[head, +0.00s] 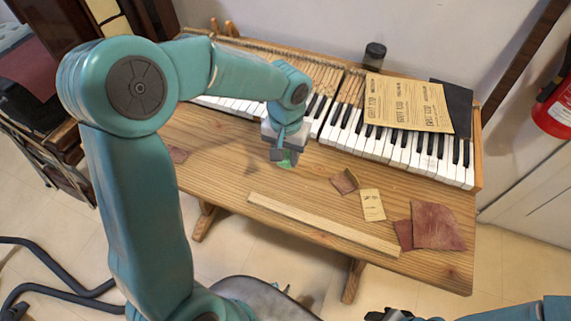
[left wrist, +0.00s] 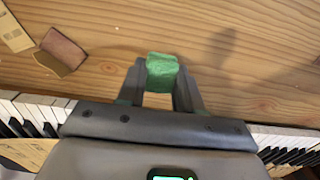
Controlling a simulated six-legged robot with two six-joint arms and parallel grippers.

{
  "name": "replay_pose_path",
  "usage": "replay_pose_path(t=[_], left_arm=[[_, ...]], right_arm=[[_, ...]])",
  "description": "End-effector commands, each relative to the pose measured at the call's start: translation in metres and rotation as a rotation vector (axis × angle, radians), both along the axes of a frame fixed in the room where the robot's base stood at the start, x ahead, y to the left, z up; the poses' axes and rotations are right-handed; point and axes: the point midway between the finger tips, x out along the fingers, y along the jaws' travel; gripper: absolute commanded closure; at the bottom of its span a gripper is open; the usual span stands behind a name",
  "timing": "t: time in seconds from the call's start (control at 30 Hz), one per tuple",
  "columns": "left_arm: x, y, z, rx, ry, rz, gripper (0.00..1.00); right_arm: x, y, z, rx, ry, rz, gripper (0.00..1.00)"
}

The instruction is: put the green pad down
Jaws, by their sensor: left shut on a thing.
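My left gripper (head: 284,153) is over the wooden bench top in front of the piano keys. It is shut on the green pad (head: 287,162), which shows small below the fingers. In the left wrist view the green pad (left wrist: 162,72) sits between the two fingertips of my left gripper (left wrist: 160,85), its face uncovered. A shadow lies on the wood to one side of the pad. I cannot tell exactly how high the pad is above the wood. Part of my right arm shows at the bottom right edge in the head view; its jaws are not clear.
The piano keyboard (head: 345,138) runs along the back of the bench (head: 225,165), with a tan paper sheet (head: 408,102) on it. A wooden strip (head: 320,222), a brown scrap (head: 344,182), a tan card (head: 372,205) and reddish-brown pieces (head: 438,226) lie right. Wood left of the gripper is mostly clear.

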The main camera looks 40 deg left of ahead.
Motion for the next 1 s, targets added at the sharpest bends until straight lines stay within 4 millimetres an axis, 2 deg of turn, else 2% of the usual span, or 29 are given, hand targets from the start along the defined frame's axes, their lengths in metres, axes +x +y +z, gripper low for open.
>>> replay_pose_path(t=[0.23, 0.67, 0.7, 0.77, 1.0], left_arm=[[-0.001, 0.001, -0.038, -0.001, 0.004, 0.000, 0.90], [-0.001, 0.001, -0.047, 0.000, 0.001, 0.000, 0.90], [-0.001, 0.001, -0.046, 0.000, 0.000, 0.000, 0.59], [-0.001, 0.001, -0.045, 0.000, 0.000, 0.000, 0.40], [-0.001, 0.001, -0.045, 0.000, 0.001, 0.000, 0.40]], right_arm=[[0.000, 0.000, -0.005, 0.000, 0.000, 0.000, 0.57], [0.000, 0.000, -0.009, 0.000, 0.000, 0.000, 0.57], [0.000, 0.000, -0.008, 0.000, 0.000, 0.000, 0.57], [0.000, 0.000, -0.008, 0.000, 0.000, 0.000, 0.57], [0.000, 0.000, -0.008, 0.000, 0.000, 0.000, 0.57]])
